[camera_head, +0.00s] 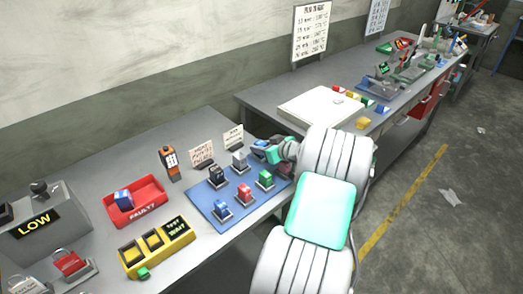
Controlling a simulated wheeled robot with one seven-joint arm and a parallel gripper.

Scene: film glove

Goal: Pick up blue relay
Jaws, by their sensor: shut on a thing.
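My gripper (274,150) is at the far right corner of the blue mat (203,205), its fingers pointing left. It is shut on a small blue relay (259,145), partly hidden by the fingers; I cannot tell whether it touches the mat. Another blue relay (123,199) lies in the red FAULTY tray (148,209).
A yellow tester (158,246) marked WAIT stands in front of the tray. An orange meter (170,163) and small signs (201,152) stand behind the mat. A grey LOW box (40,224) is at left. A second bench (265,97) with a pale board (320,107) lies beyond.

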